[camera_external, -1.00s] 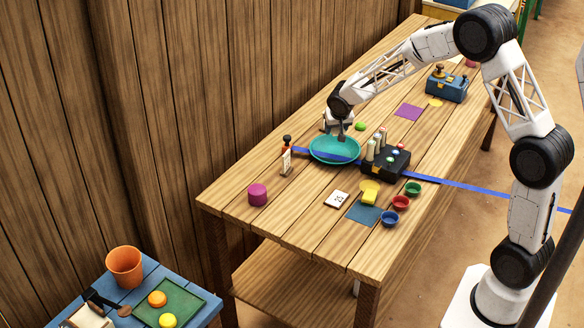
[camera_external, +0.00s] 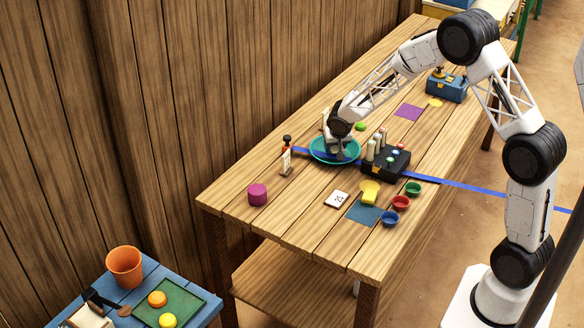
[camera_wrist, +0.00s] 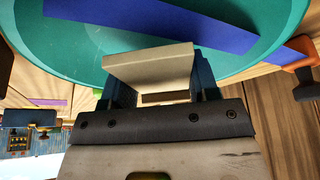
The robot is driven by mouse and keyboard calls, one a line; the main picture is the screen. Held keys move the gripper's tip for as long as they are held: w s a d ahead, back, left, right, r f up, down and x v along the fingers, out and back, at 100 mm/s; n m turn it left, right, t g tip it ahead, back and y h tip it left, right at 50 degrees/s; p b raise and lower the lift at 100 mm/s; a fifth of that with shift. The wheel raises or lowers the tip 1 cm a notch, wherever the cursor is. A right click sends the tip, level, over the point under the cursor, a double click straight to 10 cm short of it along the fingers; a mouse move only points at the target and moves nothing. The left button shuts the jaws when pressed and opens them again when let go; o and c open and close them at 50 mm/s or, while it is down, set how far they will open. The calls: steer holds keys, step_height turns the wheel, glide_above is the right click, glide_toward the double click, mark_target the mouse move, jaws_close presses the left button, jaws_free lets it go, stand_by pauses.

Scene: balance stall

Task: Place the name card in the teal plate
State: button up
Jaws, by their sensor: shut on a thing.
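The teal plate (camera_external: 315,155) lies on the wooden table, left of the black block of bottles. In the wrist view the plate (camera_wrist: 75,45) fills the area beyond my fingers, with a blue strip across it. My gripper (camera_external: 342,153) is low over the plate. In the wrist view my gripper (camera_wrist: 160,90) is shut on a cream, flat-faced piece, which looks like the name card (camera_wrist: 148,66). It appears over the plate's near part; I cannot tell if it touches. In the external view my gripper mostly hides it.
A black block with bottles (camera_external: 385,163) stands close right of the plate. A small dark-and-orange figure (camera_external: 287,143) and an upright white card (camera_external: 285,163) stand to its left. A purple cylinder (camera_external: 257,194), a numbered white tile (camera_external: 337,199) and coloured cups (camera_external: 401,202) are nearer.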

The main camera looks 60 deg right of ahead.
steer(key=shift+f, duration=0.3)
steer(key=o, duration=1)
steer(key=shift+r, duration=0.1)
steer(key=shift+r, duration=3.4)
